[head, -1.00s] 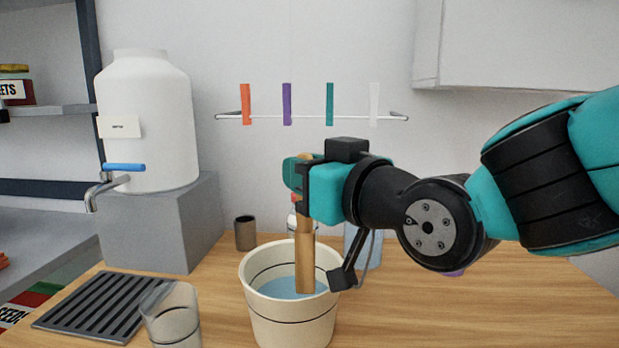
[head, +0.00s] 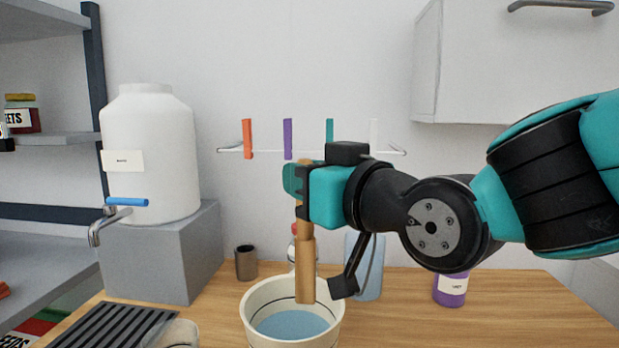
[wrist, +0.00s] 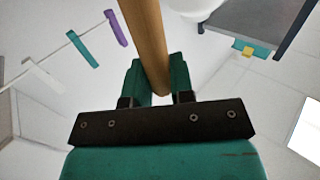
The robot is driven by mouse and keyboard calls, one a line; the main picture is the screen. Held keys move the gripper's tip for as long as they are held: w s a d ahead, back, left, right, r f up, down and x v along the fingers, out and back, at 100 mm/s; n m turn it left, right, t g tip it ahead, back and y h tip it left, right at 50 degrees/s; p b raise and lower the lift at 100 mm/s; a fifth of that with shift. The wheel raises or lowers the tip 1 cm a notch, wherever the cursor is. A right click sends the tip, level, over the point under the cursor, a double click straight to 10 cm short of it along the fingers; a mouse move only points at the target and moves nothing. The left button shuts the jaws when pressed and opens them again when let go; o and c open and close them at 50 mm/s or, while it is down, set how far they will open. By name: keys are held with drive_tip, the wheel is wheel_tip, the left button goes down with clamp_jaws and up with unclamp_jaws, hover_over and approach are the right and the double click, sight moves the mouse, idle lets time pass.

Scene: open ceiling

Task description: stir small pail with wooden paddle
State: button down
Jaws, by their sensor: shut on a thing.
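My gripper (head: 302,182) is shut on the upper part of the wooden paddle (head: 306,265), which hangs upright. The paddle also shows between the teal fingers in the wrist view (wrist: 146,40). The small pail (head: 292,345) is cream with a dark line and stands on the counter, cut off by the bottom edge of the head view. It holds blue water (head: 292,324). The paddle's lower end shows in front of the pail's far inner wall and seems clear of the water.
A white water tank (head: 150,150) with a tap stands on a grey block at left. A brown cup (head: 246,262), a bluish container (head: 368,270) and a purple bottle (head: 451,289) stand behind. A glass (head: 178,334) and a black rack (head: 110,328) are front left.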

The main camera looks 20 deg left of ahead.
sight(308, 160)
drive_tip(key=shift+r, duration=0.15)
drive_tip(key=shift+r+p, duration=0.7)
drive_tip(key=shift+r, duration=0.7)
